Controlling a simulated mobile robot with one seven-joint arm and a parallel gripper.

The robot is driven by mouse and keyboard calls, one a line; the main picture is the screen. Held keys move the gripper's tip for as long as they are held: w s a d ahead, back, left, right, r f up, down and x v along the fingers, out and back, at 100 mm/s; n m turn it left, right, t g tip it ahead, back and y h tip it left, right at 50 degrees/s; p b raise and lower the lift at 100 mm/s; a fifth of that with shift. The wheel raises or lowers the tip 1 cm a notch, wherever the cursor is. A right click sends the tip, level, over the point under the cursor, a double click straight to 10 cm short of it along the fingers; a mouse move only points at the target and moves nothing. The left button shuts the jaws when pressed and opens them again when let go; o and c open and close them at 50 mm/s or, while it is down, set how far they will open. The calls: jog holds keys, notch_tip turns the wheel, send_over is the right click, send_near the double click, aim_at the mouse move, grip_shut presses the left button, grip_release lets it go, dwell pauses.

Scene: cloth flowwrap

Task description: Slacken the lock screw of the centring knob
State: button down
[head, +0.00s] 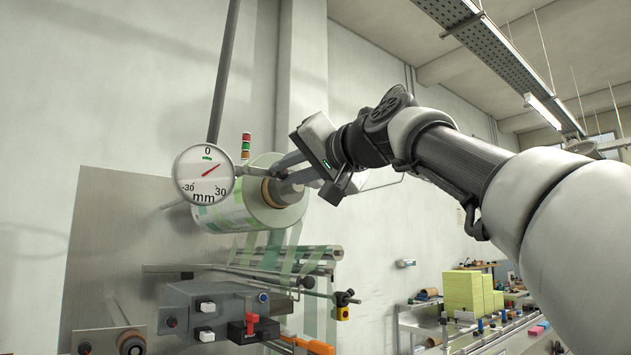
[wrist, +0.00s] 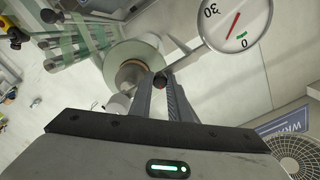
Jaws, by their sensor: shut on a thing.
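My gripper (head: 279,172) reaches from the right to the hub end of the film reel (head: 246,211). In the head view the fingers hide this knob, and I cannot make out the centring knob separately. The round dial (head: 203,174), marked -30, 0 and 30 mm, has its red needle right of 0, off the green mark.
Below the reel are a rod with a black clamp knob (head: 345,298), a grey box with buttons (head: 205,310) and a red lever (head: 251,324). A signal light (head: 246,146) stands behind the dial. A bench with yellow-green stacks (head: 465,292) is at the right.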

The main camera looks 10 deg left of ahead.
jog(key=shift+f+n+b, duration=0.1)
jog(key=shift+n+b, duration=0.3)
jog(key=shift+n, duration=1.6)
jog(key=c, duration=1.7)
grip_release()
jog(key=shift+o, duration=0.2)
jog(key=b+v, duration=0.5)
jog(key=v, duration=1.2)
jog(key=shift+d, duration=0.25)
